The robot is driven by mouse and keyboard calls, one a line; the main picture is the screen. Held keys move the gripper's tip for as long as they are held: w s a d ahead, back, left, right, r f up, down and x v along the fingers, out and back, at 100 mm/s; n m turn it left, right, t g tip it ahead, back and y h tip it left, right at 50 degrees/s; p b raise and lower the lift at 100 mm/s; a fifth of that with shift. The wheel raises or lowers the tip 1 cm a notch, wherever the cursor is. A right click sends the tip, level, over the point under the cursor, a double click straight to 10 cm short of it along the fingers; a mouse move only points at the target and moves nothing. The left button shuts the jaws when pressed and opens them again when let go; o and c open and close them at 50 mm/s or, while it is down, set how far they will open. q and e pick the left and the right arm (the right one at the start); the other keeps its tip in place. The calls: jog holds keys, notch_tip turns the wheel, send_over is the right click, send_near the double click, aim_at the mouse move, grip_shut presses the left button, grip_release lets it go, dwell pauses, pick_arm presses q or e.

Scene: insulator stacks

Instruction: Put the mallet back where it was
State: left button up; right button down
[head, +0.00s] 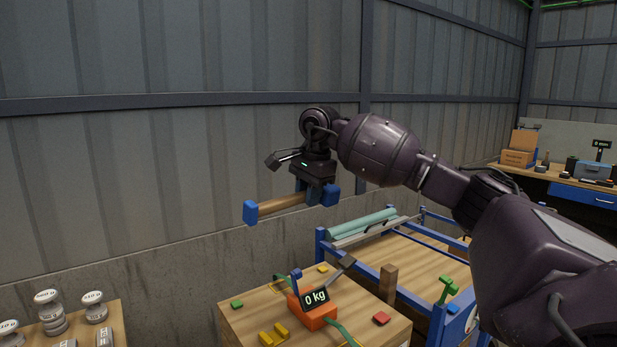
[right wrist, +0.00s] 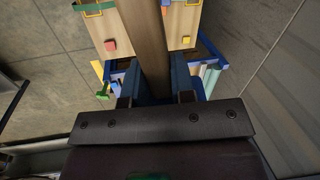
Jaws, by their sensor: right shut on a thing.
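The mallet's brown wooden bar (head: 281,203) is held in the air in front of the wall, nearly level, with a blue block (head: 250,212) at its left end. Another blue part shows at the gripper end; I cannot tell whether it is mallet or finger. My right gripper (head: 316,190) points down and is shut on the bar near its right end. In the right wrist view the bar (right wrist: 146,45) runs away from between the two dark blue fingers (right wrist: 161,90). My left gripper is not in view.
Below stands a wooden-topped table (head: 245,322) with an orange device (head: 313,310) reading 0 kg and small coloured blocks. A blue-framed rack (head: 388,284) with pale green tubes (head: 360,223) is right of it. Metal insulators (head: 50,313) stand at lower left. A workbench (head: 560,180) is far right.

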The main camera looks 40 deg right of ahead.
jog(key=s+a+f+n, duration=0.4)
jog(key=a+f, duration=0.5)
jog(key=f, duration=0.3)
jog(key=s+a+f+n+g, duration=0.1)
jog(key=s+a+f+n, duration=0.4)
jog(key=a+f+n, duration=0.2)
jog(key=s+a+f+n, duration=0.5)
jog(key=a+f, duration=0.6)
jog(key=f, duration=0.5)
jog(key=shift+s+f+n, duration=0.2)
jog(key=shift+f+n, duration=0.15)
jog(key=shift+n, duration=0.35)
